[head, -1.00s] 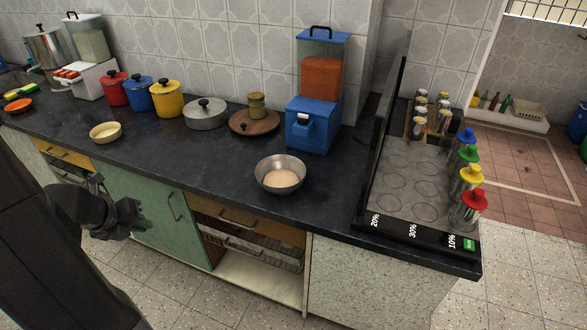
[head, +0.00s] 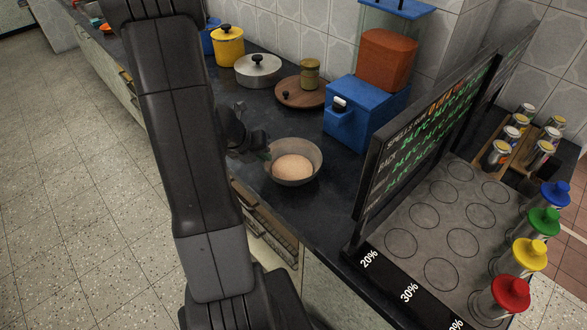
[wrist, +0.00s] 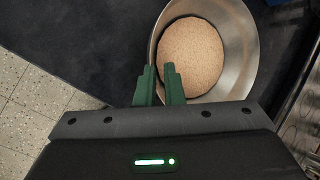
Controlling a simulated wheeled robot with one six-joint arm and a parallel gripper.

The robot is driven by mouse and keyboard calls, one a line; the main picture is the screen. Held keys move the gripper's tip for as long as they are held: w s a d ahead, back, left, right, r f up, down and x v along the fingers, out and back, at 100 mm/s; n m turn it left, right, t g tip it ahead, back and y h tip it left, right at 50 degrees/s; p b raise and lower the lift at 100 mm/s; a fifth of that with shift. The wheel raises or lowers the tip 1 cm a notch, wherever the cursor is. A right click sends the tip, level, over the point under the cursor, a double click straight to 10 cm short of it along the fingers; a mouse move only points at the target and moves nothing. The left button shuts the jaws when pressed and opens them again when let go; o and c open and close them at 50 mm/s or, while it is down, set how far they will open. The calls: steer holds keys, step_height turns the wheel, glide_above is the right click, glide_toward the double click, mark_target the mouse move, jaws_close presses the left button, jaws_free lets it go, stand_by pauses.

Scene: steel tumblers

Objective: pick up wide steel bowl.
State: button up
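The wide steel bowl (head: 308,180) is upright at the counter's front edge, with a round tan content inside. It also shows at the top of the wrist view (wrist: 242,45). My gripper (head: 263,153) is at the bowl's left rim. In the wrist view my gripper's two green fingers (wrist: 160,72) are close together with a narrow gap. The left finger is outside the rim and the right finger overlaps the bowl. Whether they press on the wall is not clear.
A blue dispenser (head: 350,120) stands behind the bowl. A wooden board (head: 290,97) with a jar, a lidded pot (head: 258,68) and a yellow canister (head: 229,46) are farther back. A dark menu panel (head: 410,150) rises at the right. Dark counter lies bare around the bowl.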

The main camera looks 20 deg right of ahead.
mark_target(276, 167)
steer(key=b+x, duration=0.1)
steer(key=x, duration=0.4)
steer(key=shift+s+a+f+b, duration=0.1)
steer(key=shift+a+f+b, duration=0.1)
steer(key=shift+b, duration=0.15)
jaws_close()
steer(key=shift+r, duration=0.15)
